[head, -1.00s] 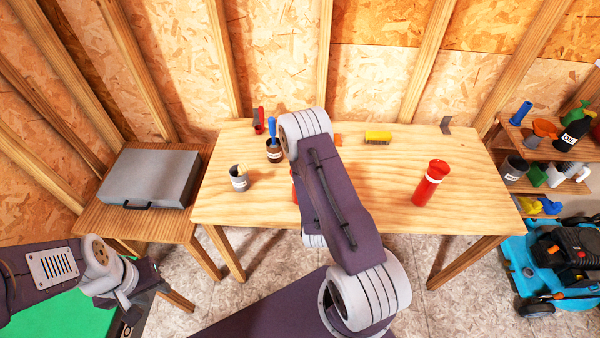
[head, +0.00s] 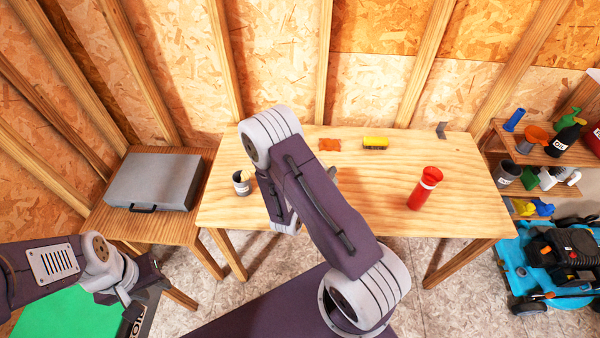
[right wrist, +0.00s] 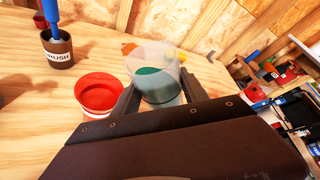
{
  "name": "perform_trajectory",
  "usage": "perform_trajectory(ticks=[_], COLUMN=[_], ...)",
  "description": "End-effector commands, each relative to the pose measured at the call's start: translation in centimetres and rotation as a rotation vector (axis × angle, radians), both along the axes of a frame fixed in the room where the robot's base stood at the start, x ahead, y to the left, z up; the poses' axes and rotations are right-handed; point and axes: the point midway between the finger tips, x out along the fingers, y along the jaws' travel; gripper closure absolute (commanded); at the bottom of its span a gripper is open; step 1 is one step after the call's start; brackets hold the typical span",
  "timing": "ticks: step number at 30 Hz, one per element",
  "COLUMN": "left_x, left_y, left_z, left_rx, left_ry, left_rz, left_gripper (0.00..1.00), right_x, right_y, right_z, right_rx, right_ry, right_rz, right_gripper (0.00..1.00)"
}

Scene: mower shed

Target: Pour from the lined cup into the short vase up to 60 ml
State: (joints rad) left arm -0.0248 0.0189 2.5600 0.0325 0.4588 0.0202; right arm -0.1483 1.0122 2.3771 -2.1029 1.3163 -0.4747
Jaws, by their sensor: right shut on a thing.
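My right gripper (right wrist: 157,98) is shut on the lined cup (right wrist: 152,62), a clear cup with dark green liquid low inside. The red short vase (right wrist: 98,93) stands open on the table just left of the cup in the right wrist view; no liquid shows in it. The two rims are close, and no stream of liquid is visible.
A brown brush pot (right wrist: 57,50) with a blue handle stands beyond the short vase. A grey labelled pot (head: 241,184) is at the table's left. A tall red bottle (head: 424,188) stands at right; a yellow block (head: 375,143) lies at the back.

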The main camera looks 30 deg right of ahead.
Motion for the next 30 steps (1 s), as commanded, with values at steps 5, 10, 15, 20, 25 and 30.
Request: perform_trajectory(ticks=[5, 10, 15, 20, 25, 30], left_x=[-0.01, -0.01, -0.01, 0.00, 0.00, 0.00], left_y=[0.00, 0.00, 0.00, 0.00, 0.00, 0.00], left_z=[-0.03, 0.08, 0.17, 0.28, 0.38, 0.47], left_rx=[0.000, 0.000, 0.000, 0.000, 0.000, 0.000], left_ry=[0.000, 0.000, 0.000, 0.000, 0.000, 0.000], left_rz=[0.000, 0.000, 0.000, 0.000, 0.000, 0.000], left_gripper=[0.64, 0.64, 0.64, 0.64, 0.64, 0.64], right_x=[-0.01, 0.01, 0.04, 0.05, 0.06, 0.05], right_y=[-0.04, -0.03, 0.00, 0.01, 0.03, 0.03], right_z=[-0.04, 0.04, 0.09, 0.16, 0.22, 0.27], right_rx=[-0.007, -0.014, -0.021, -0.028, -0.035, -0.043], right_ry=[0.005, 0.012, 0.019, 0.026, 0.033, 0.042], right_rz=[-0.001, -0.001, 0.000, 0.000, -0.001, -0.001], right_gripper=[0.96, 0.96, 0.96, 0.96, 0.96, 0.96])
